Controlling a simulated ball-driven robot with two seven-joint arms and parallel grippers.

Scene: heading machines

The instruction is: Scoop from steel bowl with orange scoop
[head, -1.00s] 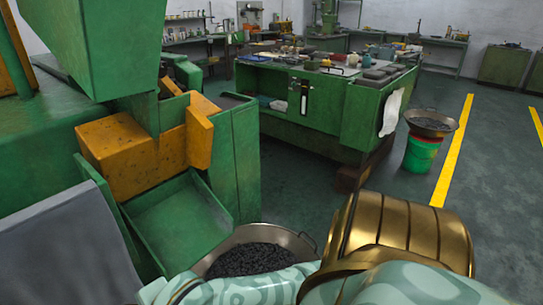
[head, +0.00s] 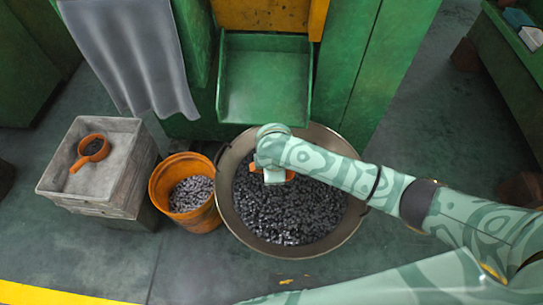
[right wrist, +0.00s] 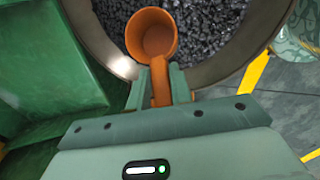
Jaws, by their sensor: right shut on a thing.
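The steel bowl (head: 232,213) is wide and round and stands on the floor, filled with small dark metal pieces (head: 290,220). In the right wrist view its rim (right wrist: 272,28) curves around the same pieces (right wrist: 205,35). My right gripper (right wrist: 160,70) is shut on the handle of an orange scoop (right wrist: 152,38). The scoop's cup looks empty and is over the bowl. In the head view my right gripper (head: 272,174) is above the bowl's back part and hides most of the scoop (head: 289,176). My left gripper is not in view.
An orange bucket (head: 160,192) with grey pieces stands left of the bowl. Farther left a grey crate (head: 130,185) carries another orange scoop (head: 90,152). A green machine chute (head: 264,85) is just behind the bowl.

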